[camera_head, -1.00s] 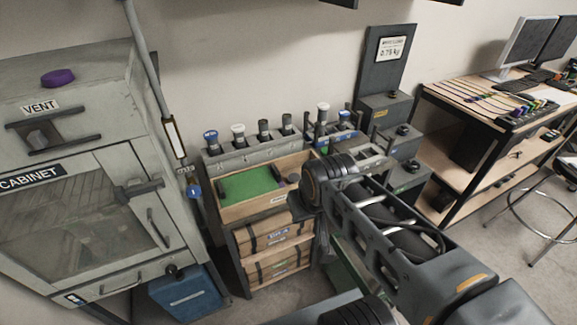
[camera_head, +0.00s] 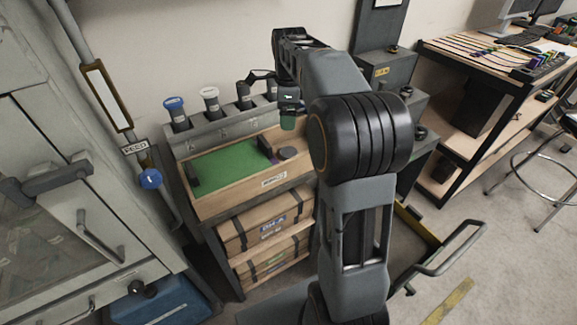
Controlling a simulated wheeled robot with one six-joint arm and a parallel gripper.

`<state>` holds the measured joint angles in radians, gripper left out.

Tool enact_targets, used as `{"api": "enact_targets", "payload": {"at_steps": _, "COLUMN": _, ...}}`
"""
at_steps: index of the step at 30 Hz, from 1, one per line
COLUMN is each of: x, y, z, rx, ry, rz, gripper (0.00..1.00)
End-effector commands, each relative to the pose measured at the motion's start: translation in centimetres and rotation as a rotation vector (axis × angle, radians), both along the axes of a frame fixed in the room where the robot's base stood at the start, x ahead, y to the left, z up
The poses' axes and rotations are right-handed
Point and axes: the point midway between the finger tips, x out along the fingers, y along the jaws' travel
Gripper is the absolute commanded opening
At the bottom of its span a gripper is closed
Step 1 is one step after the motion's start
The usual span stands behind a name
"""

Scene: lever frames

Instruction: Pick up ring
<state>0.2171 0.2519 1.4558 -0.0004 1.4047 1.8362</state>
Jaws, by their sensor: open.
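I cannot make out a ring for certain. A dark round disc (camera_head: 288,153) lies in the right part of the wooden tray (camera_head: 240,205), beside the green mat (camera_head: 232,166). A small purple patch (camera_head: 274,158) shows just left of the disc, partly hidden by a black block (camera_head: 265,147); I cannot tell what it is. My gripper (camera_head: 272,97) is open, above and behind the tray near the rack of capped vials. It is small and dark against the vials, and my arm hides the area right of it. I see nothing held between its fingers.
A grey rack (camera_head: 205,135) with several capped vials stands behind the tray. A desk (camera_head: 480,75) is at the right.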

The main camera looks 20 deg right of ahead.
Motion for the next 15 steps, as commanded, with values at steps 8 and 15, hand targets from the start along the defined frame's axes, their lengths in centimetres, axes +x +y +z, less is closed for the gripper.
{"api": "enact_targets", "payload": {"at_steps": 8, "x": 1.5, "y": -1.1, "z": -4.3, "rx": 0.01, "ry": 0.031, "rz": -0.188, "gripper": 0.92}}
{"api": "enact_targets", "payload": {"at_steps": 15, "x": 1.5, "y": -1.1, "z": -8.4, "rx": 0.01, "ry": 0.03, "rz": -0.191, "gripper": 0.92}}
